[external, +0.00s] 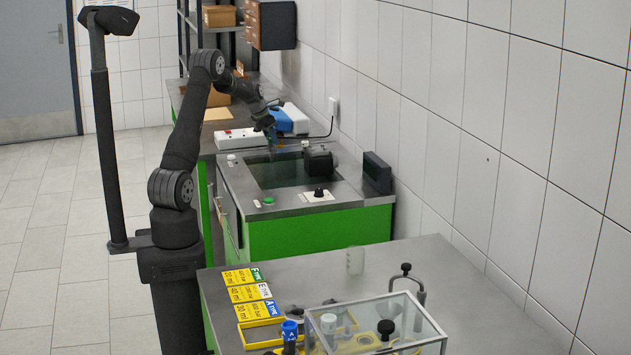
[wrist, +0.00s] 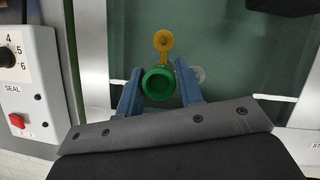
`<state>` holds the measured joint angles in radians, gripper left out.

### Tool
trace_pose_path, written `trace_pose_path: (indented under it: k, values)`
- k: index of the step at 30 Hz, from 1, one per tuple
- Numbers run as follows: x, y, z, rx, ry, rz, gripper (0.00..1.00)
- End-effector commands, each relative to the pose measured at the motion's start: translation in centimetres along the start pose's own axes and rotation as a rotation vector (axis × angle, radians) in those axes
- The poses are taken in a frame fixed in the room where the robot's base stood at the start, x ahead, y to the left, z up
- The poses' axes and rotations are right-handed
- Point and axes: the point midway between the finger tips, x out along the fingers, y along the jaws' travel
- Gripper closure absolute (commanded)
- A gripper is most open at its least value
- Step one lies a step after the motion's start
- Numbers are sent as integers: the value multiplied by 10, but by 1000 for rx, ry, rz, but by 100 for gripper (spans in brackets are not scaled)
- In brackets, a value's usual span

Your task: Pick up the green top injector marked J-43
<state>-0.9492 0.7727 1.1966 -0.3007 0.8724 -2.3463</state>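A green ring-shaped top (wrist: 159,83) with a yellow tab (wrist: 163,43) beyond it shows in the wrist view; I take it for the green top injector. No J-43 marking is legible. My gripper (wrist: 159,80) has its blue fingers on either side of the green top, close to its edges. Whether they touch it is not clear. In the external view my gripper (external: 270,127) is over the far end of the green testbench (external: 315,235), pointing down. The injector cannot be made out there.
The testbench has a dark recessed well (external: 290,173), a black motor-like part (external: 320,160) and a dark display (external: 377,173). A white switch box (wrist: 25,85) stands left of my gripper. A clear-walled case (external: 375,325) and yellow cards (external: 245,290) are on the near table.

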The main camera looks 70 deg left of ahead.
Motion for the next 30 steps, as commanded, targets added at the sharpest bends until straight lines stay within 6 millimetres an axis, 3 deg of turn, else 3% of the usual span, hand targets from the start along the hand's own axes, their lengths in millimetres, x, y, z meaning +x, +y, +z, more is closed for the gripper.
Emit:
trace_pose_path:
  k: [4,11,16,17,30]
  values:
    - [21,0,0,0,1,0,66]
    - [23,0,0,0,-1,1,66]
    - [23,0,0,0,-1,1,98]
    - [23,0,0,0,0,1,100]
    - [10,0,6,1,-3,2,100]
